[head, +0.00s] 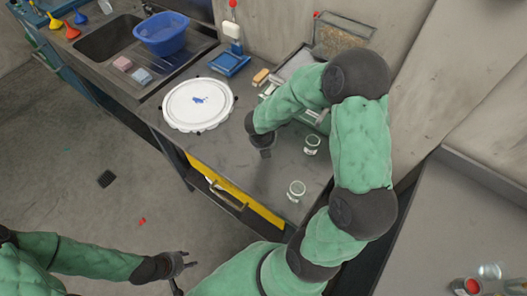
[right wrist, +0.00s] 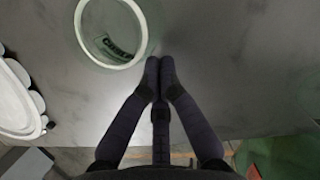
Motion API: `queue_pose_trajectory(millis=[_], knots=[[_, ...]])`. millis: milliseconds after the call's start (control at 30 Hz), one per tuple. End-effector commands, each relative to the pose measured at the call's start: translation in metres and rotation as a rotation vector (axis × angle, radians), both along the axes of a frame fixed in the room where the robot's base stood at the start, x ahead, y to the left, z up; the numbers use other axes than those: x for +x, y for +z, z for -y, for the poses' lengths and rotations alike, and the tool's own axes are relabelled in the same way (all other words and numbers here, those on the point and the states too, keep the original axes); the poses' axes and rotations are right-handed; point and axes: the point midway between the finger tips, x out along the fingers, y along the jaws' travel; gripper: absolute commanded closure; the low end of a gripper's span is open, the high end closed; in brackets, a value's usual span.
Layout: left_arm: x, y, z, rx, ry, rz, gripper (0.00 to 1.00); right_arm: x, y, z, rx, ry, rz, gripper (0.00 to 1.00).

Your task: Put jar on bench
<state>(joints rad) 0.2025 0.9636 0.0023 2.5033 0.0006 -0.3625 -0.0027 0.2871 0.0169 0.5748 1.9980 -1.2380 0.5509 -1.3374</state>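Two clear glass jars stand upright on the grey bench (head: 235,150) in the head view: one jar (head: 311,145) farther back, another jar (head: 296,190) nearer the front edge. My right gripper (head: 265,152) is low over the bench, left of both jars. In the right wrist view its fingertips (right wrist: 160,62) are together with nothing between them. A round-rimmed glass jar (right wrist: 111,33) with a dark-lettered label is just past the fingertips, apart from them; I cannot tell which jar it is. My left gripper (head: 184,270) is open and empty over the floor, away from the bench.
A large white round lid or plate (head: 198,103) lies on the bench's left part. A blue tray (head: 229,63), a small tan block (head: 261,77) and a wire basket (head: 343,36) are at the back. A sink with a blue basin (head: 163,33) is beyond. Another surface (head: 440,240) is at right.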

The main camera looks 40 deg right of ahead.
Motion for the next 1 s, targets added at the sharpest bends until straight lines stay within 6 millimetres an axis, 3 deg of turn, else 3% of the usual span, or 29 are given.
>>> queue_pose_trajectory(millis=[367, 800, 1000], knots=[[0.0, 0.001, 0.0, 0.0, 0.0, 0.0, 0.6, 0.002, 0.0, 0.002, 0.0, 0.0, 0.0, 1.0], [0.0, 0.032, 0.0, 0.0, 0.0, 0.0, 0.6, 0.035, 0.002, 0.058, 0.001, -0.001, -0.001, 1.0], [0.0, 0.033, 0.0, 0.0, 0.0, 0.0, 0.6, 0.039, 0.0, 0.064, 0.0, 0.002, 0.0, 1.0]])
